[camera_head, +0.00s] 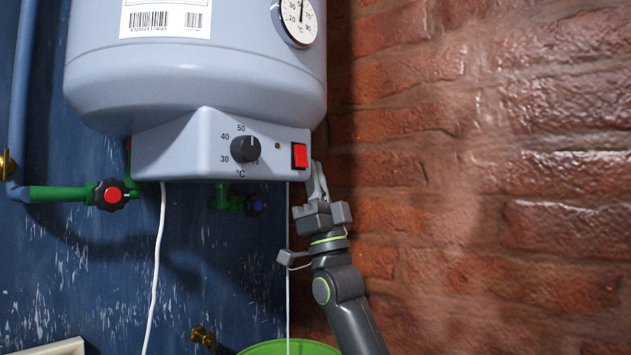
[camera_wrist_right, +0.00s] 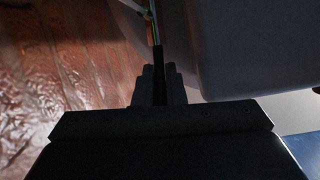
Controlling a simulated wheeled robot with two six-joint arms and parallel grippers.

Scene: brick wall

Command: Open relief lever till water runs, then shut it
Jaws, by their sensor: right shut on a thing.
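The grey water heater (camera_head: 200,70) hangs on the wall, with a control box (camera_head: 180,150) below it. My right gripper (camera_head: 317,172) reaches up beside the right end of the box. In the right wrist view my right gripper (camera_wrist_right: 158,75) is shut on a thin dark lever (camera_wrist_right: 157,55). The lever itself is hidden in the head view. A thin, pale, straight line that looks like a stream of water (camera_head: 288,270) runs down from under the box to a green bucket (camera_head: 290,346). My left gripper is not in view.
A red switch (camera_head: 299,155) sits close to my right gripper. Green pipes with a red-capped valve (camera_head: 111,195) and a blue-capped valve (camera_head: 257,206) run under the heater. A white cable (camera_head: 157,260) hangs on the left. The brick wall (camera_head: 480,200) stands at the right.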

